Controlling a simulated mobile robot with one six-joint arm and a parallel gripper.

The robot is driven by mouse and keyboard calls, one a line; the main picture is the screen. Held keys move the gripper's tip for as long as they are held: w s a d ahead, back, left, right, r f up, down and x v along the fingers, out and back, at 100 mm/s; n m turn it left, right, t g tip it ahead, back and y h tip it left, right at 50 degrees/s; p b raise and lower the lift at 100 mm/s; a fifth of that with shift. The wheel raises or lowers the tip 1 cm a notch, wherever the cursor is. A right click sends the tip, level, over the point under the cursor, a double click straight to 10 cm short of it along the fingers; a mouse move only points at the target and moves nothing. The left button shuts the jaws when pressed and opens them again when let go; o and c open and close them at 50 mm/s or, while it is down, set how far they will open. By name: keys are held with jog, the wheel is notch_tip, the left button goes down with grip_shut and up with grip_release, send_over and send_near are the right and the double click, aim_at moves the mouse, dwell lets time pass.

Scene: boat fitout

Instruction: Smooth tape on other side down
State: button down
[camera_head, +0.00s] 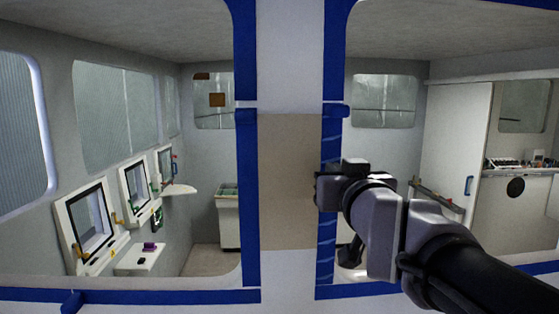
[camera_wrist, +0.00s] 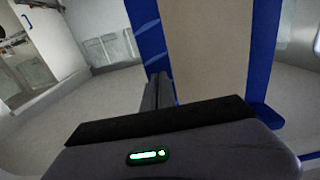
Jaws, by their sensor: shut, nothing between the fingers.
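Blue tape edges both window openings, with a pillar between them. The right tape strip (camera_head: 328,255) runs down the pillar's right edge and shows pale diagonal streaks low down. It also shows in the wrist view (camera_wrist: 149,38), with pale marks near the fingers. The left tape strip (camera_head: 250,200) runs down the pillar's other edge; in the wrist view it is on the right (camera_wrist: 264,60). My gripper (camera_head: 319,188) is shut and empty, its fingers (camera_wrist: 158,88) at the right strip. I cannot tell whether they touch it.
The pillar has a beige middle section (camera_head: 288,180). Blue tape also runs along the lower edge (camera_head: 180,296), with a blue lump (camera_head: 71,301) at left. Behind the openings are wall panels (camera_head: 88,225), a white cabinet (camera_head: 229,222) and a white door (camera_head: 457,140).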

jog(key=shift+f+b, duration=0.7)
jog(key=shift+b, duration=0.3)
jog(key=shift+s+b, duration=0.15)
jog(key=shift+b, duration=0.25)
notch_tip(320, 180, down, 3)
jog(key=b, duration=0.4)
jog(key=shift+f, duration=0.15)
jog(key=shift+f, duration=0.1)
